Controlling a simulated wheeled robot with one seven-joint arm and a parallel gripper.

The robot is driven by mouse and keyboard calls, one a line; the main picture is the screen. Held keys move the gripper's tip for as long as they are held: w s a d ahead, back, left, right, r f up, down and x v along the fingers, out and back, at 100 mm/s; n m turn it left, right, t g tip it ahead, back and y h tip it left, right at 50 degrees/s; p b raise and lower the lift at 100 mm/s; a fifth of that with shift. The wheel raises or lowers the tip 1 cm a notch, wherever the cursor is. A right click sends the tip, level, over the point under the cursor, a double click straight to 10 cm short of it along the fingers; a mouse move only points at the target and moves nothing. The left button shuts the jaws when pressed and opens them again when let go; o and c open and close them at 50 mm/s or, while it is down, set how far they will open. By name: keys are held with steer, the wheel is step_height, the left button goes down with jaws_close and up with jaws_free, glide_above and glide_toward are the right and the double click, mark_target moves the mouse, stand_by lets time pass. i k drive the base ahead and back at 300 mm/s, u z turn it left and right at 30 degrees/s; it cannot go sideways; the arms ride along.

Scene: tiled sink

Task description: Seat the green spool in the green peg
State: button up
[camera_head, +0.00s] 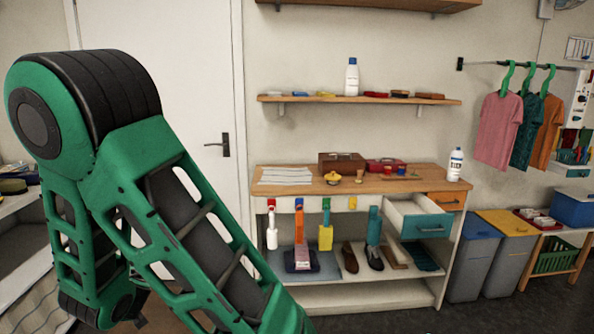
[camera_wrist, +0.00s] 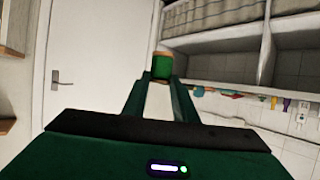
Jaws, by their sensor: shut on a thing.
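The green spool (camera_wrist: 162,66) has a green middle and pale tan ends. In the wrist view it sits between the tips of my gripper (camera_wrist: 162,80), which is shut on it. The spool is held up in the air, with a door and wall behind it. In the head view, my arm fills the left side, and neither my gripper nor the spool can be made out. I cannot clearly pick out the green peg in either view. Small coloured pieces, one of them green (camera_head: 325,203), line the bench's front edge, but I cannot tell whether that is the peg.
The wooden bench (camera_head: 290,184) carries boxes and small items, with an open drawer (camera_head: 418,217) at its right. A wall shelf (camera_head: 360,100) hangs above. Bins (camera_head: 475,255) stand right of the bench. In the wrist view, a shelf unit (camera_wrist: 215,45) is at upper right.

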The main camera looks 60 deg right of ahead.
mark_target(414, 176)
steer(key=z, duration=0.2)
steer(key=i, duration=0.15)
steer(key=z, duration=2.5)
steer(key=i, duration=1)
steer(key=u, duration=0.2)
steer(key=k, duration=0.9)
steer(key=z, duration=0.15)
steer(key=i, duration=0.25)
